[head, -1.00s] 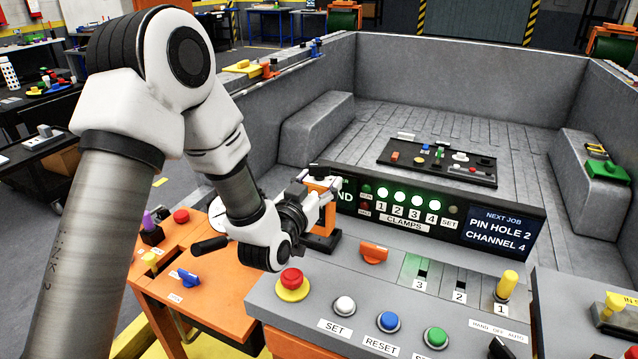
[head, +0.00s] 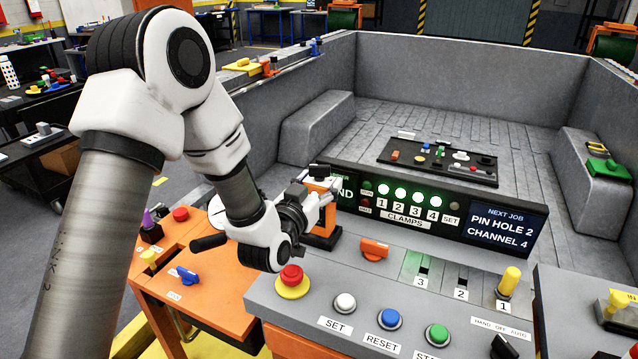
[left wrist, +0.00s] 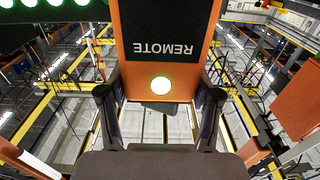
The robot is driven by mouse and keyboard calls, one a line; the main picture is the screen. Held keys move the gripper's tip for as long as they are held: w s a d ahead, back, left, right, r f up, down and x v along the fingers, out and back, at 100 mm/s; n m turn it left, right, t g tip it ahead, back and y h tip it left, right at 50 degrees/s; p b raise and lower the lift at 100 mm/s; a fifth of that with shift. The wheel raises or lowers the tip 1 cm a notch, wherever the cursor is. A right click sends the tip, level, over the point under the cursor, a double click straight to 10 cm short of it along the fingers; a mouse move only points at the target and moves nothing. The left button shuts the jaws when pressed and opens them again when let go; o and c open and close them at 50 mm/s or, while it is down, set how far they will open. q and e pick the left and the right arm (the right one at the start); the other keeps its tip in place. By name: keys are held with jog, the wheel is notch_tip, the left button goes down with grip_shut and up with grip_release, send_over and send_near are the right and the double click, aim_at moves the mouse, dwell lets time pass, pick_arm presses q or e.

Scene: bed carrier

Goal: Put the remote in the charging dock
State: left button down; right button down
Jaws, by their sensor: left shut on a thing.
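The remote (head: 320,186) is an orange block with a dark face and stands roughly upright left of the clamps display. In the left wrist view the remote (left wrist: 160,45) shows the word REMOTE upside down and a lit pale-green light. My left gripper (head: 322,196) is shut on it; in the left wrist view its dark fingers (left wrist: 160,97) flank the end near the light. An orange and black base (head: 323,239), which looks like the charging dock, is directly below the remote. I cannot tell whether the remote is seated in it. My right gripper is out of view.
The grey console carries a red button (head: 291,277), an orange knob (head: 374,250), several push buttons and a yellow lever (head: 509,281). The clamps display (head: 425,210) stands close right of the remote. A tray of parts (head: 440,160) lies in the grey bed behind.

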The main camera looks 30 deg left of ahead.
pick_arm(q)
jog(key=shift+f+b, duration=0.65)
jog(key=shift+f, duration=0.15)
jog(key=shift+c, duration=0.7)
grip_release()
notch_tip(320, 180, up, 10)
jog(key=shift+r, duration=0.1)
